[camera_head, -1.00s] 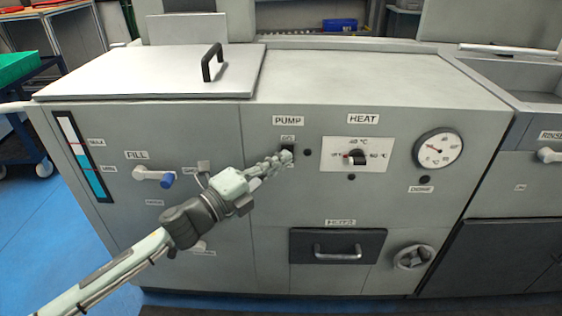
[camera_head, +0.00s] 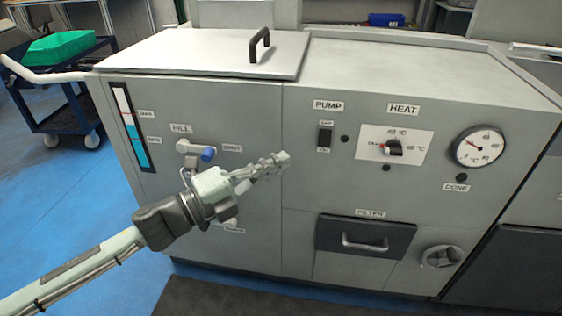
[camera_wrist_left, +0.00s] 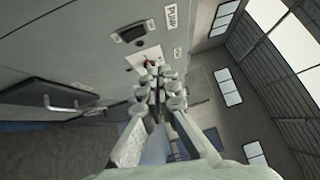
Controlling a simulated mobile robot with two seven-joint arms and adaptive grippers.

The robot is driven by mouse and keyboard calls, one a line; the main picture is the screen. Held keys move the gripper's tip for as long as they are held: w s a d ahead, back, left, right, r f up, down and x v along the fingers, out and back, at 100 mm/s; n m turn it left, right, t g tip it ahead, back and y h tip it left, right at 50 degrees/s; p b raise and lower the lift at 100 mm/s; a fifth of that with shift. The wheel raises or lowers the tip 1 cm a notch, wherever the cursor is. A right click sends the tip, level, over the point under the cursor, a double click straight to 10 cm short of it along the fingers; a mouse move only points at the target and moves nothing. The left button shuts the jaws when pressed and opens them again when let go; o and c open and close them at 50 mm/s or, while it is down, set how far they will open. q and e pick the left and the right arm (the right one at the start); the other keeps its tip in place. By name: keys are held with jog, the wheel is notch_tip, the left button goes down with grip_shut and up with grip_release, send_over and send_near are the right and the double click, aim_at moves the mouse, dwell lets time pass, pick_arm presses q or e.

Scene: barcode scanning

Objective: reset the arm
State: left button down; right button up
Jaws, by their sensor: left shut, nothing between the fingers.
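My left gripper (camera_head: 277,162) is shut and empty, in front of the grey machine's front panel (camera_head: 262,200). It is to the left of the black pump switch (camera_head: 325,139) and apart from it. In the left wrist view the closed fingers (camera_wrist_left: 163,85) reach forward, with the switch (camera_wrist_left: 130,33) above them to the left. The fill valve with its blue tip (camera_head: 207,154) is above my left wrist. My right gripper is not in view.
The heat knob (camera_head: 393,148), round gauge (camera_head: 478,146) and filter drawer (camera_head: 364,238) are on the panel to the right. A lid with a black handle (camera_head: 259,44) covers the left top. A blue cart (camera_head: 62,112) with a green crate (camera_head: 66,47) stands at the left.

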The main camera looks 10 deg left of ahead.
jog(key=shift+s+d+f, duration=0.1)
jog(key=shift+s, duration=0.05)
pick_arm(q)
jog(key=w+a+f+n+y, duration=0.1)
jog(key=a+f+n+y, duration=1.2)
jog(key=f+n, duration=0.3)
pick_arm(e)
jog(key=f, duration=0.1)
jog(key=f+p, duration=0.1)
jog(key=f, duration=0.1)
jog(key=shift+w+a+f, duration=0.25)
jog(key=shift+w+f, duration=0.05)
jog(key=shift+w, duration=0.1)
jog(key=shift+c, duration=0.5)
pick_arm(q)
jog(key=s+a+f+n+g+y, duration=0.1)
jog(key=s+a+f+n+g, duration=0.1)
jog(key=s+f+n+g, duration=0.3)
jog(key=s+a+f+n+g+y, duration=0.1)
jog(key=s+f+n+g, duration=0.4)
jog(key=s+f, duration=0.9)
jog(key=s+a, duration=0.1)
jog(key=s, duration=0.3)
jog(key=shift+a+n, duration=0.35)
jog(key=shift+n, duration=0.05)
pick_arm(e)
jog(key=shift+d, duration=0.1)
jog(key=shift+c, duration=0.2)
